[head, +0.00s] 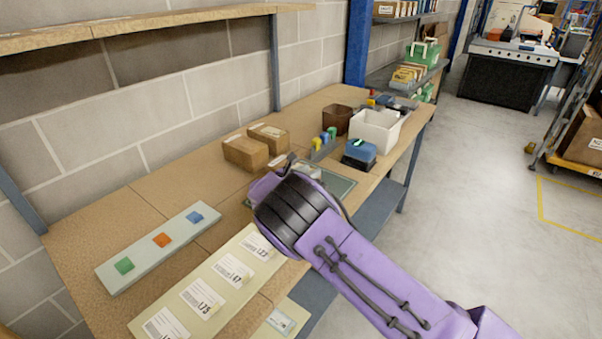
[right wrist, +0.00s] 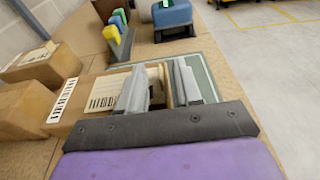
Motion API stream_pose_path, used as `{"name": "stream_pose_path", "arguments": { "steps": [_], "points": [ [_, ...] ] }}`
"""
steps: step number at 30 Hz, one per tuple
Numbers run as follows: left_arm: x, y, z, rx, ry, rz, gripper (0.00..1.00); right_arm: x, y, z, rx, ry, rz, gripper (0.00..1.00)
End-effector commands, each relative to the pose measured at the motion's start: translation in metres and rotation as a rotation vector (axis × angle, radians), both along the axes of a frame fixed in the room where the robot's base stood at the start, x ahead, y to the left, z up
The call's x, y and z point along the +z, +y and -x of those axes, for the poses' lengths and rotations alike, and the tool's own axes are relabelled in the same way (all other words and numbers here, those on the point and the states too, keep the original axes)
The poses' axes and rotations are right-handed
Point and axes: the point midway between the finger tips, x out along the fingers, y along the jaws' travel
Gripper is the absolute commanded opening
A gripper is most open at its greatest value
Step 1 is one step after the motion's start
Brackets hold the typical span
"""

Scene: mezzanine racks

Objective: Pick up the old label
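A pale label with dark bars (right wrist: 103,94) lies on top of a cardboard box on a grey-green mat (right wrist: 208,70), in the right wrist view. I take it to be the old label. My right gripper (right wrist: 160,88) is over this box, its two grey fingers apart with the box top showing between them. The left finger covers part of the label. I cannot tell whether the fingers touch it. In the head view my right arm hides most of the box and the fingers; the mat (head: 339,186) shows beside the wrist. My left gripper is not in view.
Two cardboard boxes (head: 245,153) stand left of the mat. Behind it are a rack of coloured pieces (head: 325,143), a blue-topped device (head: 359,152) and a white bin (head: 377,128). A strip with coloured buttons (head: 160,248) and a board of barcode labels (head: 207,283) lie nearer.

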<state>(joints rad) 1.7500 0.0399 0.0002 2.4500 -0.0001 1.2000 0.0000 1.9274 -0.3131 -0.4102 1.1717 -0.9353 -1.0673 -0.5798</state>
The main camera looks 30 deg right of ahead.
Motion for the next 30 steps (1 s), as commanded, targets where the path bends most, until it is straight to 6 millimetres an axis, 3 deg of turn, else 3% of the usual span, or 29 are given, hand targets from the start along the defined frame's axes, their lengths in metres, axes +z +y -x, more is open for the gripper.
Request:
{"name": "stream_pose_path", "arguments": {
  "steps": [1,3,17,30],
  "points": [
    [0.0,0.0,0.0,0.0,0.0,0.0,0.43,0.0,0.0,0.0,0.0,0.0,0.0,0.21],
    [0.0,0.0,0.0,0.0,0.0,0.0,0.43,0.0,0.001,0.0,0.001,0.0,0.0,0.0],
    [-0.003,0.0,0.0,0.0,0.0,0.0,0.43,0.007,0.001,0.0,0.0,-0.004,0.001,0.0],
    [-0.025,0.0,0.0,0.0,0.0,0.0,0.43,0.097,0.001,0.0,0.0,-0.003,0.0,0.0]
  ]
}}
